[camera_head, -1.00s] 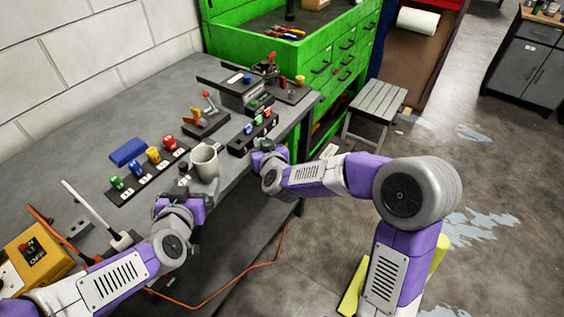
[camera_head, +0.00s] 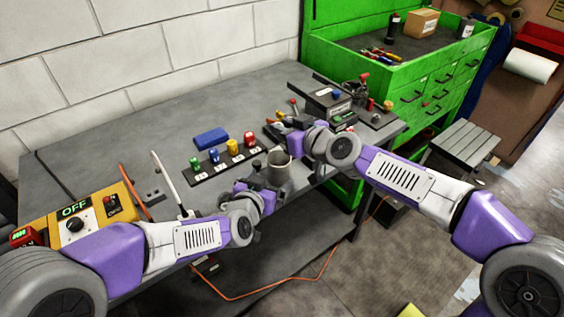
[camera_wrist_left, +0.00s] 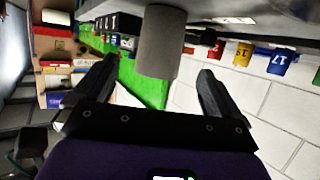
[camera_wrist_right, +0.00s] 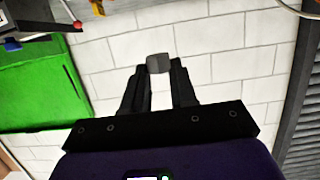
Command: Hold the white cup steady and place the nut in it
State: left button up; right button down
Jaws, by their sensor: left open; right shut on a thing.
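The white cup (camera_head: 280,172), greyish in this light, stands upright near the table's front edge. It also shows in the left wrist view (camera_wrist_left: 160,45), between the fingers. My left gripper (camera_head: 256,187) is open beside the cup, with its fingers on either side of it; I see gaps between cup and fingers. My right gripper (camera_head: 281,129) is above the table, just beyond the cup. In the right wrist view it is shut on a small grey block-like piece, the nut (camera_wrist_right: 158,63), at its fingertips. The nut cannot be made out in the head view.
A black strip with several coloured numbered pieces (camera_head: 232,149) lies left of the cup, a blue block (camera_head: 211,138) behind it. A yellow switch box (camera_head: 80,222) is at the left. A grey machine (camera_head: 325,98) stands behind my right gripper. The table's back left is clear.

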aim_at(282, 163)
pick_arm(q)
jog(key=x, duration=0.8)
jog(key=shift+w+f, duration=0.1)
jog(key=shift+w, duration=0.05)
